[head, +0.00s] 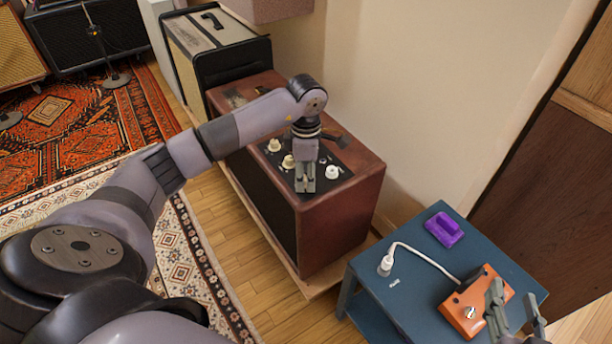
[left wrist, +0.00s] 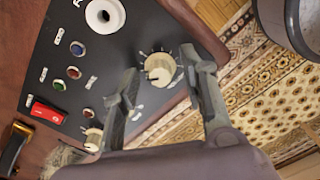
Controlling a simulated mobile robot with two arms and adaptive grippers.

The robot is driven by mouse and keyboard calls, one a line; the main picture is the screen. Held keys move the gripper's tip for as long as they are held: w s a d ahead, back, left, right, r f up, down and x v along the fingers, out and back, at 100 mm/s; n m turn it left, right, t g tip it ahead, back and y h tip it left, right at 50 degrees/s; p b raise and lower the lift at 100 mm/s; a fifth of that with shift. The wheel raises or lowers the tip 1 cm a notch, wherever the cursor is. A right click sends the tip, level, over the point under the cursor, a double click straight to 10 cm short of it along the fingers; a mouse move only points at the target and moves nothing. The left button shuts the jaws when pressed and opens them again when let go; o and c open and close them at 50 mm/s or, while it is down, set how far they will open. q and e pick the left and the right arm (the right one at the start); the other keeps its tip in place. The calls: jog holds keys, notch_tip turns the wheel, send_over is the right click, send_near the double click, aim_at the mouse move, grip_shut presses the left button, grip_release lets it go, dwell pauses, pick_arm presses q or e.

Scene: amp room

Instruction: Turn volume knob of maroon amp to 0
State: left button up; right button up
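The maroon amp (head: 345,222) stands by the wall, with a dark control panel on top. Cream and white knobs show on it, including a white knob (head: 332,172) right of my left gripper (head: 305,188). In the left wrist view, a cream knob (left wrist: 158,68) lies between the spread fingertips of this gripper (left wrist: 160,64), and I cannot tell whether they touch it. The panel labels are too small to read. My right gripper (head: 515,306) is open at the lower right, beside an orange pedal.
A blue side table (head: 400,305) stands at the right with the orange pedal (head: 474,303), a white cable plug (head: 386,265) and a purple object (head: 444,229). A black-and-cream amp (head: 215,45) is behind the maroon one. A red switch (left wrist: 45,112) is on the panel.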

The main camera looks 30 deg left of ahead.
pick_arm(q)
jog(key=shift+f, duration=0.1)
jog(key=shift+c, duration=0.4)
grip_shut()
